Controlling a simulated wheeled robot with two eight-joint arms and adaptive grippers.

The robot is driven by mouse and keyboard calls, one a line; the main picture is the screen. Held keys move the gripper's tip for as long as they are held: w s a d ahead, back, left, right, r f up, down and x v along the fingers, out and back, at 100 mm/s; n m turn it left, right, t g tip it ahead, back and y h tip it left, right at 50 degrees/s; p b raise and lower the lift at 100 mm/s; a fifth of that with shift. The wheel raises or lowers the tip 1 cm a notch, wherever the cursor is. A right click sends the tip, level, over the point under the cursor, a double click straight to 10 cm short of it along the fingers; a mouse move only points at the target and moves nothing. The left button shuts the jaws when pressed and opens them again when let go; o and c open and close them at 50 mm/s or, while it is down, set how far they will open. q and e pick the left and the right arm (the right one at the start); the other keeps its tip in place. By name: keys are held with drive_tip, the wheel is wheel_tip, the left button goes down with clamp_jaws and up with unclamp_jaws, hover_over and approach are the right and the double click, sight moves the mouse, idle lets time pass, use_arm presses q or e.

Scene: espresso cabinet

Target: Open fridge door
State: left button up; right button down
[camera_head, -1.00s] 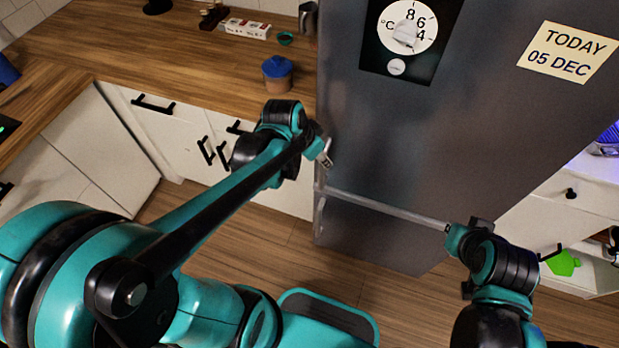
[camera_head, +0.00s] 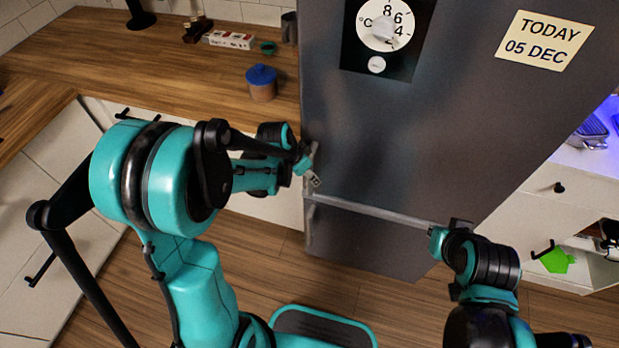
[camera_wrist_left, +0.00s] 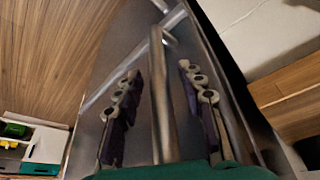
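The grey fridge (camera_head: 400,135) stands at the centre of the head view, and its upper door looks shut. My left gripper (camera_head: 314,165) is at the left edge of the upper door, just above the pale horizontal strip between the doors. In the left wrist view, a metal bar handle (camera_wrist_left: 163,110) runs between the two fingers of the left gripper (camera_wrist_left: 158,76). The fingers are open, one on each side of the bar, with gaps showing. My right gripper (camera_head: 438,240) is by the right end of the strip; its fingers are too small to read.
A wooden counter (camera_head: 150,62) with a blue-lidded jar (camera_head: 262,85) lies left of the fridge. White drawers (camera_head: 550,190) and a green item (camera_head: 556,260) are at the right. Wooden floor (camera_head: 400,305) is clear in front of the fridge.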

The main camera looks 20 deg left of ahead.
use_arm(q)
drive_tip(key=shift+w+d+f, duration=0.1)
drive_tip(key=shift+w+f, duration=0.05)
drive_tip(key=shift+f, duration=0.35)
clamp_jaws()
